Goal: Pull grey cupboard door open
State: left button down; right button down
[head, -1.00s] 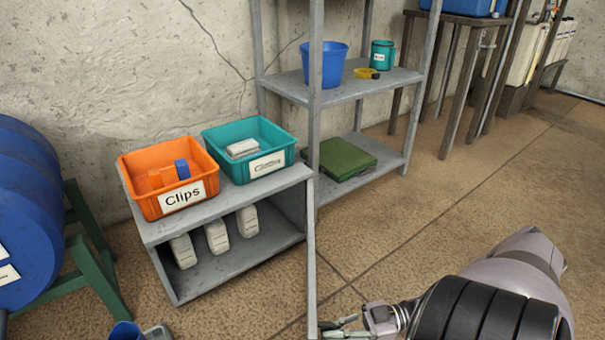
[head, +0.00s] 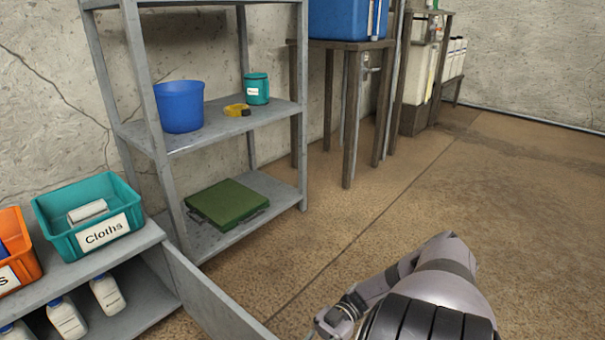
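The grey cupboard (head: 150,238) is low and stands at the lower left, with its front open and white bottles showing inside. Its grey door (head: 212,305) stands swung out from the cupboard's right side, and its far end runs off the bottom edge. My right arm comes in from the bottom right. The wrist end of my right gripper (head: 332,322) shows at the bottom edge, to the right of the door with floor between them. Its fingertips are not clearly visible. My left gripper is out of view.
A grey shelf rack (head: 225,122) behind holds a blue bucket (head: 180,106), a teal tub (head: 256,88) and a green case (head: 228,203). Floor to the right is clear.

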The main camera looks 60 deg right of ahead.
jog(key=shift+s+d+f, duration=0.1)
jog(key=shift+d, duration=0.15)
jog(key=c, duration=1.7)
grip_release()
jog(key=shift+v, duration=3.8)
